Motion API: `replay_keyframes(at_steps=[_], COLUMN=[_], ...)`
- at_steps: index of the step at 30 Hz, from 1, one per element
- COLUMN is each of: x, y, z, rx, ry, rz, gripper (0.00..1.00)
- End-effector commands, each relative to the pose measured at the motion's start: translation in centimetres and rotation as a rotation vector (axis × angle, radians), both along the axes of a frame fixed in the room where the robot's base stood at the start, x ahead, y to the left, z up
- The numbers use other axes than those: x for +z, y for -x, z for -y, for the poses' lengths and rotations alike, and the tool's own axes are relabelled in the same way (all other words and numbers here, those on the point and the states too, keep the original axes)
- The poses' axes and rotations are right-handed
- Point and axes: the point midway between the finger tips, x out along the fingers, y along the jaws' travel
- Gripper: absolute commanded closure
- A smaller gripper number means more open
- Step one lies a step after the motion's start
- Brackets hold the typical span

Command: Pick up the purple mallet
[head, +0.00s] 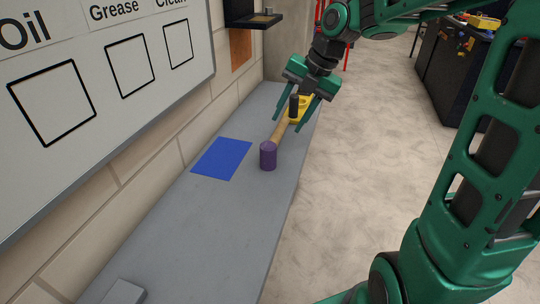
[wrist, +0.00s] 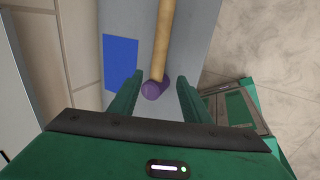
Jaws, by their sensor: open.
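The purple mallet lies on the grey bench, its purple head (head: 268,156) toward the near side in the head view. Its pale wooden handle (head: 280,128) runs back from the head. My gripper (head: 293,114) is open and empty above the handle, fingers pointing down. In the wrist view, the mallet's handle (wrist: 163,40) runs up from the purple head (wrist: 155,90), which shows between my two spread fingers (wrist: 159,77). I cannot tell how high the fingertips are above the handle.
A blue mat (head: 222,158) lies left of the mallet on the bench (head: 225,225). A whiteboard (head: 90,85) and brick wall border the left side. The near bench is mostly clear.

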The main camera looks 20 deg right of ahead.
Motion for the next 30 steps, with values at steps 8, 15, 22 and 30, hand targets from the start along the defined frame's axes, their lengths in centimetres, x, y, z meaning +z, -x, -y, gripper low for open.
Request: replay_keyframes(at_steps=[8,15,22,30], x=[-2.6,-4.8,-7.1,-7.4], y=[-0.6,-1.1,-1.8,-1.8], z=[-0.9,-2.0,-2.9,-2.9], rx=[-0.003,-0.003,-0.004,-0.004], ry=[0.000,0.000,0.001,0.001], rz=[-0.002,-0.004,-0.002,-0.002], gripper=[0.56,0.56,0.56,0.56])
